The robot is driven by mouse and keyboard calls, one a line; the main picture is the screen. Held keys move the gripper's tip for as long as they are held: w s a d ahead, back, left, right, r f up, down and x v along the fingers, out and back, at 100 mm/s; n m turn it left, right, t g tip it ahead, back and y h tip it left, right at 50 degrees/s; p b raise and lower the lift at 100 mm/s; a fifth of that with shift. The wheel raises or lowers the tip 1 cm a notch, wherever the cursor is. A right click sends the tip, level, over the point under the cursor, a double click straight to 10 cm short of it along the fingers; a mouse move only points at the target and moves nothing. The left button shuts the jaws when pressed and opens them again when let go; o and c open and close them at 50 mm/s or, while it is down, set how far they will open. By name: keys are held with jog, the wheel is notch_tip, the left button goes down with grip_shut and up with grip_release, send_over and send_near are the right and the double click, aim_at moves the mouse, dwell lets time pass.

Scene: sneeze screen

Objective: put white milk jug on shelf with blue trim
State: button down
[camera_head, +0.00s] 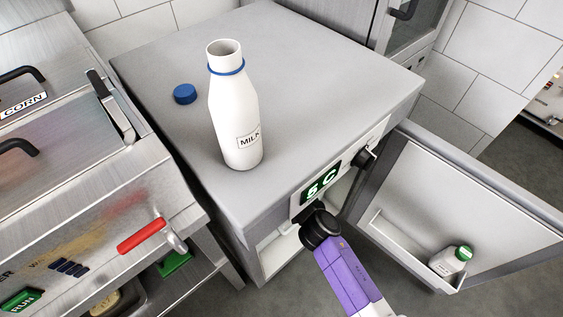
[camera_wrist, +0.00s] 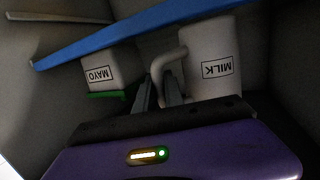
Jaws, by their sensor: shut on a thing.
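The white milk jug (camera_wrist: 210,48), labelled MILK, shows upside down in the wrist view with its handle toward my fingers. My gripper (camera_wrist: 163,92) is shut on the handle. The shelf's blue trim (camera_wrist: 130,36) crosses the upper part of the wrist view, close to the jug's base end. I cannot tell whether the jug touches the shelf. In the head view my wrist (camera_head: 320,230) reaches into the open fridge (camera_head: 250,200); the fingers and jug are hidden there by the fridge top.
A white MAYO container (camera_wrist: 98,70) with a green lid stands beside the jug, also upside down in view. A white milk bottle (camera_head: 236,120) and blue cap (camera_head: 185,93) are on the fridge top. The open door (camera_head: 455,200) at right holds a green-capped bottle (camera_head: 450,261).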

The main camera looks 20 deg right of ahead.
jog(key=shift+r, duration=0.1)
jog(key=c, duration=1.4)
grip_release()
jog(key=shift+f, duration=0.2)
jog(key=shift+c, duration=0.2)
jog(key=shift+r, duration=0.25)
jog(key=s+r, duration=0.1)
jog(key=s, duration=1.1)
jog(key=shift+a+r, duration=0.3)
jog(key=shift+r, duration=0.05)
jog(key=s, duration=1)
jog(key=s+r, duration=0.6)
jog(key=s, duration=0.4)
jog(key=s+r+g, duration=0.1)
jog(key=s+r, duration=0.5)
jog(key=s, duration=0.4)
jog(key=shift+d+r+n+y, duration=0.2)
jog(key=shift+n+y, duration=0.1)
jog(key=shift+y, duration=0.1)
